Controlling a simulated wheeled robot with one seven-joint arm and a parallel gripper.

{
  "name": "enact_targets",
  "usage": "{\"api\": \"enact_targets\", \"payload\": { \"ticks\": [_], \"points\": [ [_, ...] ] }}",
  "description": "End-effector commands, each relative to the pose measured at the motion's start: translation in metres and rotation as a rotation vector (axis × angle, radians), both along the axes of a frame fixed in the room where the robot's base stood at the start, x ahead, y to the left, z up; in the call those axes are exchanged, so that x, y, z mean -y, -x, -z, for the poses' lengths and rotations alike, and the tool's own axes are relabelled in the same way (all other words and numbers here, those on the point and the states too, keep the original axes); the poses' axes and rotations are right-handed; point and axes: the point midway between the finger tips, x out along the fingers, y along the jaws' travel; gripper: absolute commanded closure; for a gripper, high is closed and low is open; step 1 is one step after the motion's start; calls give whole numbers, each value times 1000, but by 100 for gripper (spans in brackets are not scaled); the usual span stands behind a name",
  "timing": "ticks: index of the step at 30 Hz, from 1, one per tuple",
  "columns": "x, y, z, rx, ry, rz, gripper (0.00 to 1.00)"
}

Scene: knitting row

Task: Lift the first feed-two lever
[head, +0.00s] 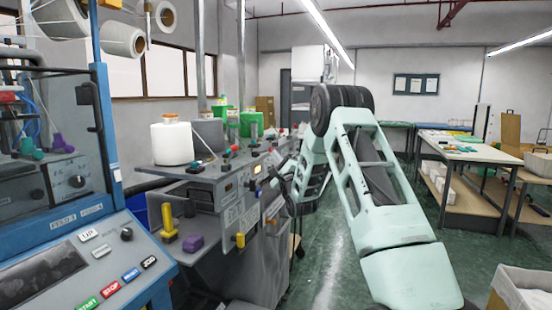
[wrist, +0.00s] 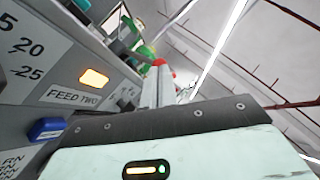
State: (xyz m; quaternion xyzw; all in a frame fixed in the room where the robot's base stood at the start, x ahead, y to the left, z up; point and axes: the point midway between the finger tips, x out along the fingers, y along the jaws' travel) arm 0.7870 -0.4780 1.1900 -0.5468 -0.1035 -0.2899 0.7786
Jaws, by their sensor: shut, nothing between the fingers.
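In the wrist view, a grey machine panel carries a label reading FEED TWO (wrist: 72,96), below a lit orange lamp (wrist: 94,78). A blue lever handle (wrist: 46,128) sticks out below the label, at the left. My gripper (wrist: 159,68) is shut and empty, its grey fingers together, up and to the right of the label and apart from the blue handle. A red tip (wrist: 159,61) shows at the finger ends; I cannot tell what it belongs to. In the head view, my gripper (head: 281,186) is dark and small beside the grey machine's front, partly hidden by my arm.
A blue machine (head: 75,245) stands nearer at left. Green floor is open behind my arm. Worktables (head: 478,150) stand at right.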

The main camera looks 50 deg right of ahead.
Motion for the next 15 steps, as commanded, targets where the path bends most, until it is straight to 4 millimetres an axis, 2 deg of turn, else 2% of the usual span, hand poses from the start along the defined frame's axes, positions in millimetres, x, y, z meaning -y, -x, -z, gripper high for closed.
{"api": "enact_targets", "payload": {
  "ticks": [15],
  "points": [
    [0,0,-7,-63,27,0,100]
  ]
}}
